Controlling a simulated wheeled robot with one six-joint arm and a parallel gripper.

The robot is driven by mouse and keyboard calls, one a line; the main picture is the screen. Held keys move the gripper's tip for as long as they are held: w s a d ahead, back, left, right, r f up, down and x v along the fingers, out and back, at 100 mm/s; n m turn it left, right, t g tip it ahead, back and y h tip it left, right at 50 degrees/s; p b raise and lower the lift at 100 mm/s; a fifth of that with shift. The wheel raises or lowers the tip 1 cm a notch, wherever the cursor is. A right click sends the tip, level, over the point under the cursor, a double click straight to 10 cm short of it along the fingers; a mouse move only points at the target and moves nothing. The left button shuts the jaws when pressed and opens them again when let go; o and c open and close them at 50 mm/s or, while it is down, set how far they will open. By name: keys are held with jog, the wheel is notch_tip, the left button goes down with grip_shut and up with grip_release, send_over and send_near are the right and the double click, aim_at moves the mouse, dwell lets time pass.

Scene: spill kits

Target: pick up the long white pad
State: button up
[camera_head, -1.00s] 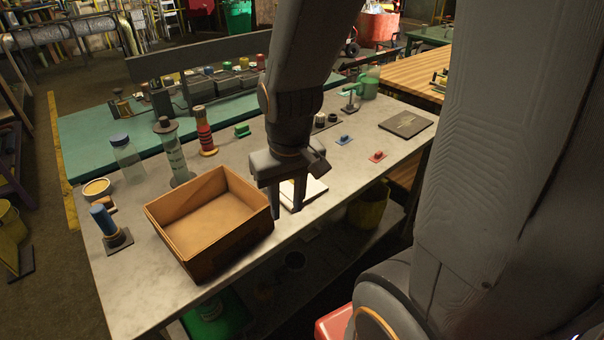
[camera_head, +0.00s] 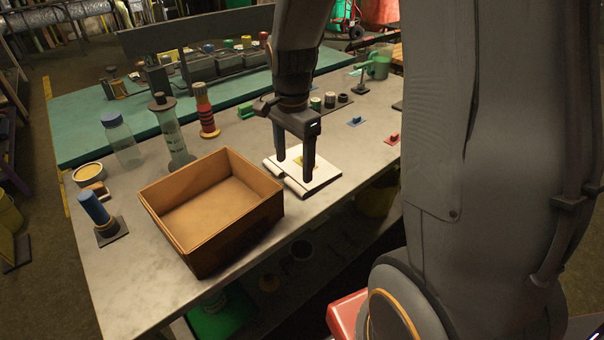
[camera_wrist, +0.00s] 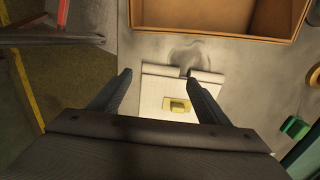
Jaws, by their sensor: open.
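A long narrow white pad (camera_head: 284,181) lies along the near-left edge of a flat white square (camera_head: 322,178) on the grey bench. The square carries a small yellow block, clearer in the wrist view (camera_wrist: 177,105). The long white pad also shows in the wrist view (camera_wrist: 208,76), at the square's upper edge. I cannot tell whether pad and square are joined. My gripper (camera_head: 294,169) is open, pointing down over them, its fingers hiding parts of the pad. In the wrist view my gripper (camera_wrist: 158,75) has fingertips close to the pad; contact is unclear.
An open cardboard box (camera_head: 212,205) stands just left of the pad. A clear cylinder (camera_head: 172,137), a jar (camera_head: 122,140) and a red-banded bottle (camera_head: 206,112) stand behind it. A green block (camera_head: 246,109) and small blue (camera_head: 356,121) and red (camera_head: 392,139) pieces lie farther right.

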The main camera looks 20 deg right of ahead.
aim_at(293, 187)
jog(key=shift+w+a+f+p, duration=0.1)
jog(key=shift+f+p, duration=0.65)
jog(key=shift+f, duration=2.9)
jog(key=shift+c, duration=0.2)
jog(key=c, duration=0.8)
jog(key=shift+r, duration=0.15)
